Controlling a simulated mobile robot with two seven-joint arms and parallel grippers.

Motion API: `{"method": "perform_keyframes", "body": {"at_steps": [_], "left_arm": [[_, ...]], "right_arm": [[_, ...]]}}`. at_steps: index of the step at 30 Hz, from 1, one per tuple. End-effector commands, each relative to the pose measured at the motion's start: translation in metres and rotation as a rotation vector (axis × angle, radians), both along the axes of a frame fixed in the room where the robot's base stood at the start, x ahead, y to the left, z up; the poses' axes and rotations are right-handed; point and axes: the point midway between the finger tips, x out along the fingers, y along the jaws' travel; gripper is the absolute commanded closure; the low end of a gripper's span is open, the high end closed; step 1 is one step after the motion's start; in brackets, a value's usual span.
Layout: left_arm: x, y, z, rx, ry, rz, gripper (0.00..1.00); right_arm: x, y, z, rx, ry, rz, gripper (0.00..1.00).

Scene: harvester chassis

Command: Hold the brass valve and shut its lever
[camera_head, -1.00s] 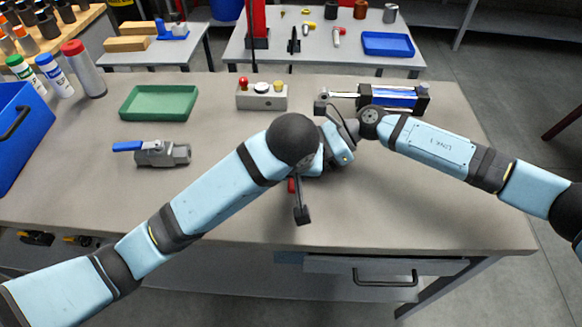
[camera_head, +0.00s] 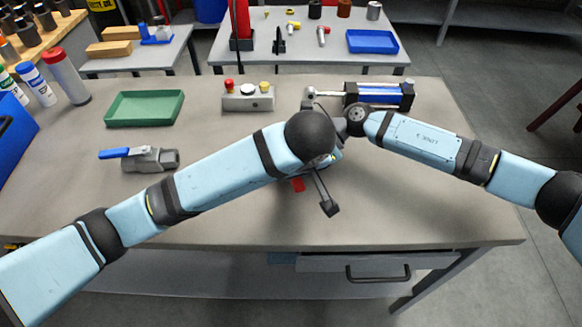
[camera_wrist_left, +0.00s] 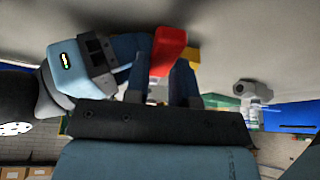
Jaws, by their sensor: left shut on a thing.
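The brass valve is mostly hidden. Its red lever (camera_wrist_left: 168,48) shows between the fingers in the left wrist view, with a bit of yellow brass (camera_wrist_left: 193,58) beside it. In the head view, only a red end (camera_head: 298,185) shows below my left arm. My left gripper (camera_wrist_left: 163,72) is shut on the valve; I cannot tell exactly which part is clasped. My right gripper (camera_wrist_left: 122,55) comes in close beside it from the left of the wrist view. Its fingertips are partly hidden, so its opening is unclear.
A grey valve with a blue lever (camera_head: 152,158) lies left on the bench (camera_head: 420,215). Behind stand a green tray (camera_head: 145,121), a button box (camera_head: 248,103) and a blue-black cylinder (camera_head: 380,94). A blue bin (camera_head: 18,135) is far left. The front right bench is clear.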

Motion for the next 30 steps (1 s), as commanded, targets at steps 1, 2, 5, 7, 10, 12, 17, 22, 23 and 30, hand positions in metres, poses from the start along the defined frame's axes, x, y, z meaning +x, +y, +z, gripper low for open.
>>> {"method": "perform_keyframes", "body": {"at_steps": [1,2,5,7,10,12,17,22,23,30], "left_arm": [[0.0,-0.001,0.001,-0.003,-0.002,0.004,1.0],[0.0,-0.001,0.001,-0.004,-0.001,0.004,1.0],[0.0,-0.001,0.001,-0.004,-0.002,0.003,1.0],[0.0,-0.001,0.001,-0.004,-0.002,0.003,1.0],[0.0,-0.001,0.001,-0.005,-0.002,0.003,1.0],[0.0,-0.001,0.001,-0.005,-0.002,0.002,0.68],[0.0,-0.001,0.0,-0.004,-0.001,0.002,0.47],[0.0,0.0,0.0,-0.003,-0.001,0.002,0.47],[0.0,0.0,0.0,-0.003,-0.001,0.002,0.47],[-0.003,-0.003,0.013,-0.003,-0.006,-0.003,0.47]], "right_arm": [[-0.001,0.001,-0.001,0.0,0.002,0.0,0.94],[-0.001,0.001,-0.001,0.0,0.002,0.0,0.94],[-0.001,0.001,0.0,0.0,0.002,0.0,0.94],[-0.001,0.001,0.0,0.0,0.002,0.0,0.94],[-0.001,0.001,0.0,0.001,0.004,-0.001,0.94],[-0.001,0.001,0.0,0.001,0.004,-0.001,0.94],[-0.001,0.001,0.0,0.001,0.004,-0.001,0.94],[-0.001,0.001,0.0,0.0,0.002,0.0,0.94],[-0.001,0.001,0.0,0.0,0.002,0.0,0.94],[0.0,0.001,0.0,0.0,0.002,0.0,0.94]]}}
